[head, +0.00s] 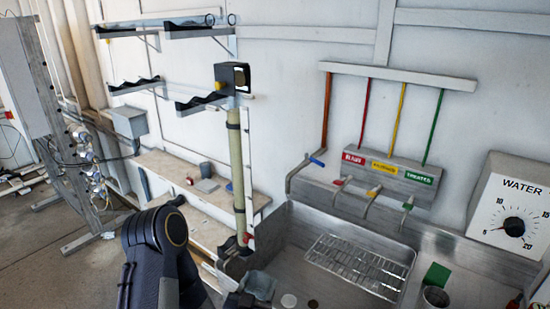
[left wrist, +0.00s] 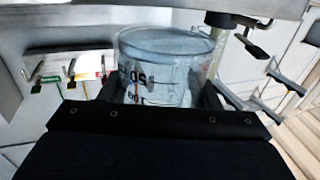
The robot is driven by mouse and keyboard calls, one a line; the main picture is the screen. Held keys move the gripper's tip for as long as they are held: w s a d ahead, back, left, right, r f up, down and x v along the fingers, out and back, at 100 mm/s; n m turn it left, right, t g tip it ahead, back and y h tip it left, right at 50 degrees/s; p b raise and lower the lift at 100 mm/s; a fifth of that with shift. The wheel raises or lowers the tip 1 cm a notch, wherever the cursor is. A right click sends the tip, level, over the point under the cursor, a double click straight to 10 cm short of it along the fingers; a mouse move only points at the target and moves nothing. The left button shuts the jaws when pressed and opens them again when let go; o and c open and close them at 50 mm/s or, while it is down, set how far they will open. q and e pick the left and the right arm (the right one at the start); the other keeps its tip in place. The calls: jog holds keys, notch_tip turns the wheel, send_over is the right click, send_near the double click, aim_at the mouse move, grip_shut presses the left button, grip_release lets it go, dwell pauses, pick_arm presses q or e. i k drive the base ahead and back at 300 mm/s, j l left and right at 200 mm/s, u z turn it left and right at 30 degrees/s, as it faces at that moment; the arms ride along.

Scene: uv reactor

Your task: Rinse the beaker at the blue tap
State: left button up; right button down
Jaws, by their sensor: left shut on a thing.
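The clear beaker (left wrist: 165,72) with dark printed marks is between the fingers of my left gripper (left wrist: 160,98) in the left wrist view. My left gripper is shut on it. In the head view the beaker (head: 259,285) shows at the bottom, near the left end of the steel sink, with my left gripper (head: 240,297) partly hidden by the frame edge. The blue tap (head: 317,160), with a blue lever and a bent grey spout, is on the wall above the sink's left end. The beaker is below and left of its spout, apart from it. My right gripper is not in view.
Red, yellow and green taps (head: 372,197) continue to the right of the blue one. A wire rack (head: 360,265) lies in the sink (head: 300,230). A vertical pipe (head: 237,175) stands left of the sink.

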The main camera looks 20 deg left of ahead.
aim_at(307, 156)
jog(key=i+j+u, duration=0.15)
jog(key=j+u, duration=0.2)
jog(key=i+j+u, duration=0.15)
jog(key=u, duration=0.2)
jog(key=i+j+u, duration=0.2)
jog(key=u, duration=0.2)
jog(key=i+j, duration=0.1)
